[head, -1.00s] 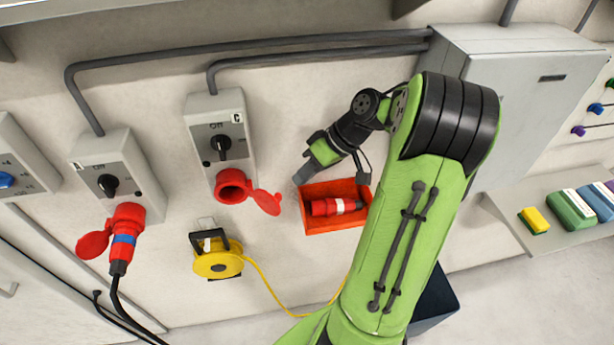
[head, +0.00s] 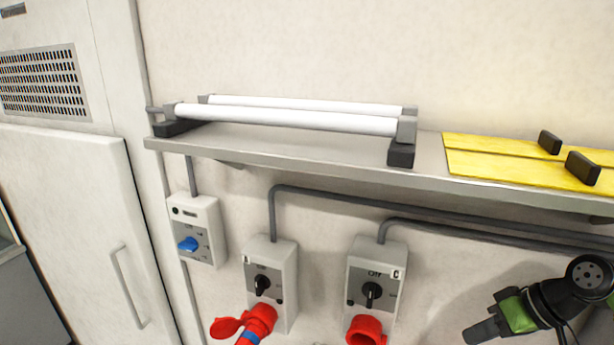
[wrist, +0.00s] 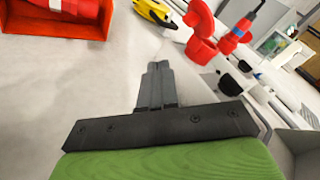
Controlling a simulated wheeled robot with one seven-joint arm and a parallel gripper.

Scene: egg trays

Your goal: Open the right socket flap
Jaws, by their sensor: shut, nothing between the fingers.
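The right socket (head: 366,330), marked C, is red and sits under a grey switch box (head: 376,280); the lower frame edge cuts it off in the head view. In the wrist view the same red socket (wrist: 203,50) is ahead and to the right of my fingertips. Its red flap (wrist: 199,16) stands out from the socket mouth, swung away from it. My gripper (wrist: 156,68) is shut and empty, apart from the flap. In the head view my gripper (head: 474,333) is right of box C; the flap is out of frame there.
The left socket A holds a red plug (head: 259,322) with a blue band. A shelf (head: 300,148) with white tubes and yellow boards runs above the boxes.

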